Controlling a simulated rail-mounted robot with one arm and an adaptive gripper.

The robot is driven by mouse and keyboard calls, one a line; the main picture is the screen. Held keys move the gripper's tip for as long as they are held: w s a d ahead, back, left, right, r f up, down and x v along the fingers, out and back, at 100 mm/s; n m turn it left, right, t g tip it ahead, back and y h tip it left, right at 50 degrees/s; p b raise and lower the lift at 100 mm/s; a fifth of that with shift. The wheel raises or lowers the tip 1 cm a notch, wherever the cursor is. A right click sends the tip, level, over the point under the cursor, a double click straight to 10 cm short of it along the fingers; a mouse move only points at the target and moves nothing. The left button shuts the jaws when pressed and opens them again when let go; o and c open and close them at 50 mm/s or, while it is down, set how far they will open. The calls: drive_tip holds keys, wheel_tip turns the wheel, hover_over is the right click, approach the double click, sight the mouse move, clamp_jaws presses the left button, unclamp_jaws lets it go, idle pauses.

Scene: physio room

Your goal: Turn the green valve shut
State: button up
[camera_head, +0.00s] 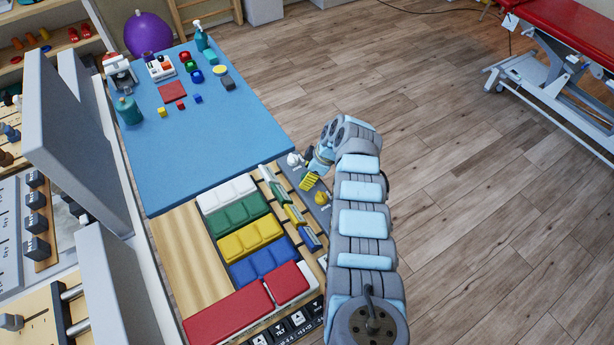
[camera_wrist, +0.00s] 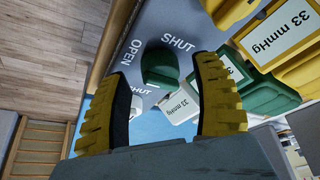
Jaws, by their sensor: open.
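The green valve (camera_wrist: 160,66) is a rounded green knob on a grey panel (camera_wrist: 186,22) marked OPEN and SHUT in the wrist view. Its exact handle angle is hard to tell. My gripper (camera_wrist: 162,72) is open, its two yellow ridged fingers on either side of the knob with gaps visible; the depth between them is unclear. In the head view my gripper (camera_head: 312,172) is over the panel at the table's right side and hides the green valve.
A white valve (camera_head: 294,159) and a yellow valve (camera_head: 322,198) flank my gripper closely. Coloured cushions, such as the green one (camera_head: 241,214), lie left of the panel. A blue mat (camera_head: 210,150) spreads beyond. Open wooden floor (camera_head: 470,170) lies to the right.

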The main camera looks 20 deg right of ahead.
drive_tip(key=shift+a+f, duration=0.1)
drive_tip(key=shift+f, duration=0.2)
clamp_jaws()
